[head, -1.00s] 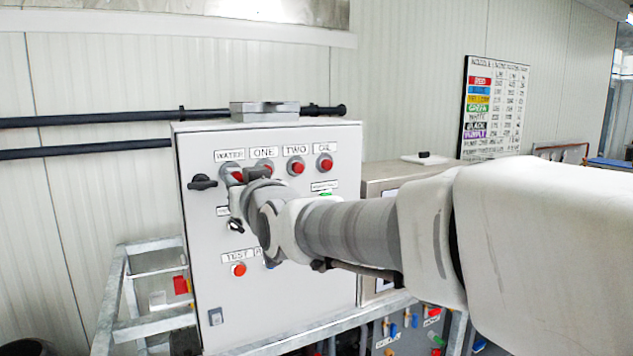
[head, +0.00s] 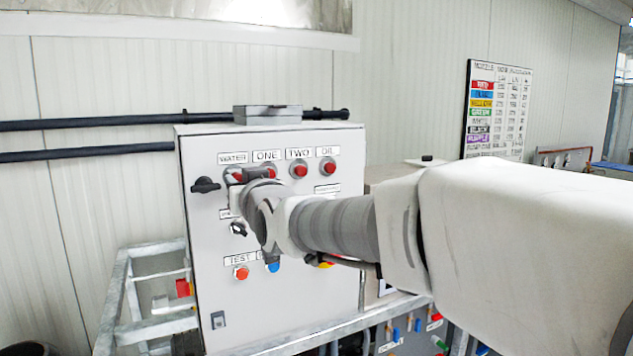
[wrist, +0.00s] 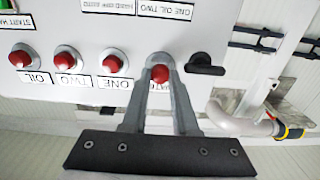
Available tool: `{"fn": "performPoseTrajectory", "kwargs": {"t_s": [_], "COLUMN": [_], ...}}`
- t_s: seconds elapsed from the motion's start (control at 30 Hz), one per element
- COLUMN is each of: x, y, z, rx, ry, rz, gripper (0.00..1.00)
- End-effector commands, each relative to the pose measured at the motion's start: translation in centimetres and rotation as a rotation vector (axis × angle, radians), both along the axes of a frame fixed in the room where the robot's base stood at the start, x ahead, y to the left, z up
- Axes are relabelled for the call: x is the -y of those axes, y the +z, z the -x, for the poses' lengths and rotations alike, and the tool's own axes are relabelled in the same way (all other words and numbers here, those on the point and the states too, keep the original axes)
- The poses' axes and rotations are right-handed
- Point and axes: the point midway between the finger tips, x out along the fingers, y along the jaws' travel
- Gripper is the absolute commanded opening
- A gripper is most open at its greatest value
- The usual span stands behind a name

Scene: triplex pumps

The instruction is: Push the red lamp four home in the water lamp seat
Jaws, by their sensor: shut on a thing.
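The red lamp (wrist: 160,74) sits between the fingertips of my gripper (wrist: 161,62) in the upside-down wrist view. It is at the water lamp seat, in line with the other lamps of the top row. The WATER label (head: 232,158) shows above the seat in the head view, and is partly covered by a finger in the wrist view. My gripper (head: 236,177) is shut on the lamp, against or very near the panel face. The fingers hide the seat's rim, so I cannot tell how deep the lamp sits.
Red lamps ONE (wrist: 113,63), TWO (wrist: 66,59) and OIL (wrist: 21,56) stand beside it in the row. A black rotary handle (head: 205,185) juts out left of the water seat in the head view. The grey cabinet (head: 200,260) stands on a metal frame.

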Motion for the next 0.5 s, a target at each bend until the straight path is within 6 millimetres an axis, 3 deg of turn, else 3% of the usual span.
{"fn": "performPoseTrajectory", "kwargs": {"t_s": [0.5], "x": [-0.7], "y": [-0.01], "z": [-1.12], "rx": [0.0], "ry": [0.0], "rz": [0.0], "gripper": [0.0]}}
